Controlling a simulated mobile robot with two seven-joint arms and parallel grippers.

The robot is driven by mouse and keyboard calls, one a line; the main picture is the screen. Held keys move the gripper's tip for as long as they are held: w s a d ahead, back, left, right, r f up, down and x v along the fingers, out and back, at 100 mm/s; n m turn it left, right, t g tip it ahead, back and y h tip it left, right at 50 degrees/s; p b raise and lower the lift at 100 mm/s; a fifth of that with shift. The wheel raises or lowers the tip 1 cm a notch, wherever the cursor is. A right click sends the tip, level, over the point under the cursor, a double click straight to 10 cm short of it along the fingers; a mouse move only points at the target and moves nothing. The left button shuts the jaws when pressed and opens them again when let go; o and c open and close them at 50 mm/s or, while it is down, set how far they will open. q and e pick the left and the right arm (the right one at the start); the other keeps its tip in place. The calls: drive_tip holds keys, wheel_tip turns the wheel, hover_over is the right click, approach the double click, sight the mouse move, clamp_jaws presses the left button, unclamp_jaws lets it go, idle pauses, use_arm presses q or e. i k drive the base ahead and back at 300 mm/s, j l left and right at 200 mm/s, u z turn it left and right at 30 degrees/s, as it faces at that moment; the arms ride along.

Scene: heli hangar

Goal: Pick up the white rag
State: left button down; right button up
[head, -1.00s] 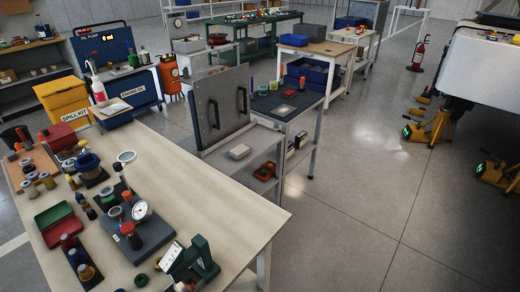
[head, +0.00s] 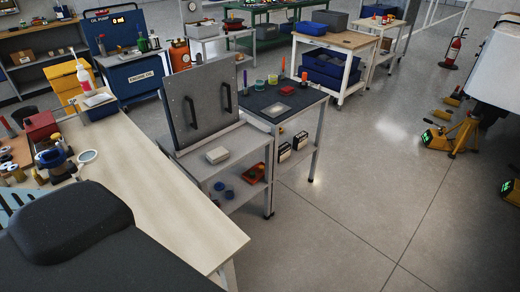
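Neither of my grippers is in view. A large dark shape, apparently part of my own arm, fills the lower left and hides much of the bench. Nothing touches either white item.
The wooden workbench (head: 165,190) has a bare right part and clutter at its left. The grey cart (head: 240,190) with an upright handled panel (head: 203,103) stands beyond it. A dark-topped table (head: 270,98) adjoins it. Open floor (head: 350,215) lies to the right.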

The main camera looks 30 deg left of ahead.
sight(217, 155)
drive_tip(key=i+l+z, duration=0.1)
drive_tip(key=i, duration=0.5)
drive_tip(key=i+l+z, duration=0.1)
drive_tip(key=i+l, duration=0.2)
drive_tip(key=i, duration=0.3)
drive_tip(key=i+u, duration=0.25)
drive_tip(key=u, duration=0.15)
drive_tip(key=i+u, duration=0.4)
drive_tip(key=i+l+u, duration=0.15)
drive_tip(key=u, duration=0.25)
drive_tip(key=i+u, duration=0.2)
drive_tip(key=u, duration=0.3)
drive_tip(key=i+l+u, duration=0.15)
drive_tip(key=u, duration=0.35)
drive_tip(key=i+l+u, duration=0.1)
drive_tip(key=l+u, duration=0.15)
drive_tip(key=u, duration=0.25)
drive_tip(key=i+l+u, duration=0.1)
drive_tip(key=l+u, duration=0.15)
drive_tip(key=u, duration=0.25)
drive_tip(key=l+u, duration=0.25)
drive_tip(key=u, duration=0.2)
drive_tip(key=i+l+u, duration=0.1)
drive_tip(key=l+u, duration=0.5)
drive_tip(key=i+l, duration=0.05)
drive_tip(key=l, duration=0.05)
